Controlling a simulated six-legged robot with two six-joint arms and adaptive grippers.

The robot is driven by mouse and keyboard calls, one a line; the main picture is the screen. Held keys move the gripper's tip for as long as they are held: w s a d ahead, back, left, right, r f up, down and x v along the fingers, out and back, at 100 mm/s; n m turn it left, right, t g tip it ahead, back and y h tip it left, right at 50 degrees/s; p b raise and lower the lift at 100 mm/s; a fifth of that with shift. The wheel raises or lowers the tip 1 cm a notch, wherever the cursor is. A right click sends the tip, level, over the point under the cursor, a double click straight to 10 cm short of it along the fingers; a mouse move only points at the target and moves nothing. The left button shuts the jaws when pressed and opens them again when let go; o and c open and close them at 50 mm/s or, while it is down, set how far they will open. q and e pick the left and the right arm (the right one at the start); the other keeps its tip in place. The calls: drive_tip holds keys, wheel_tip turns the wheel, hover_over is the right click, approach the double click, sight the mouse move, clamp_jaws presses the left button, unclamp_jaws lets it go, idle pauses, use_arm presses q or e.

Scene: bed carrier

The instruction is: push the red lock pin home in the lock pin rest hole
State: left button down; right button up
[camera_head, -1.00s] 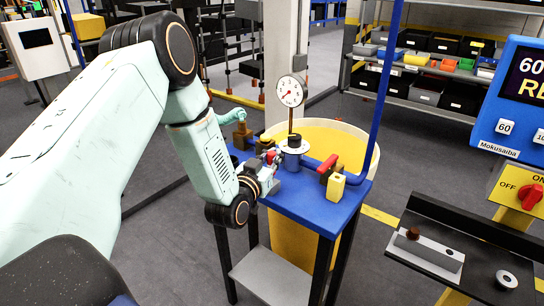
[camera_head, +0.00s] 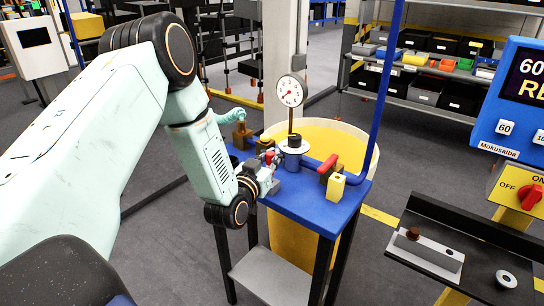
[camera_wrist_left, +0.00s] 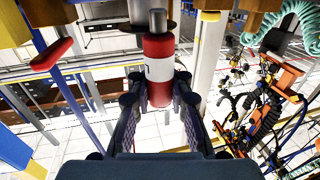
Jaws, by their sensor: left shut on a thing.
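The red lock pin (camera_wrist_left: 158,70) is a red cylinder with a white band and a grey end. In the left wrist view it stands upright between the fingers of my left gripper (camera_wrist_left: 158,98), which is shut on it. Its grey end points up the picture, near a dark round part. In the head view, my left gripper (camera_head: 264,172) is over the left side of the blue table, and a bit of red shows at the pin (camera_head: 269,157). The lock pin rest hole cannot be made out. My right gripper is not in view.
The blue table (camera_head: 308,208) carries a dial gauge (camera_head: 291,91) on a post, a blue pipe, a red-handled valve (camera_head: 327,166) and a yellow block (camera_head: 335,187). A brass-coloured fitting (camera_head: 242,135) with a teal hose is behind my gripper. A large yellow tub (camera_head: 350,136) stands behind.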

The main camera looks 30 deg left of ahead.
use_arm(q)
drive_tip(key=shift+d+f, duration=0.1)
drive_tip(key=shift+f, duration=0.2)
drive_tip(key=shift+f+b, duration=0.25)
drive_tip(key=shift+b, duration=0.2)
drive_tip(key=shift+f+b, duration=0.55)
drive_tip(key=shift+f, duration=0.15)
drive_tip(key=c, duration=1.1)
unclamp_jaws()
drive_tip(key=shift+c, duration=0.2)
drive_tip(key=s+d, duration=0.1)
drive_tip(key=s, duration=1.1)
drive_tip(key=shift+d, duration=0.35)
drive_tip(key=shift+w, duration=0.1)
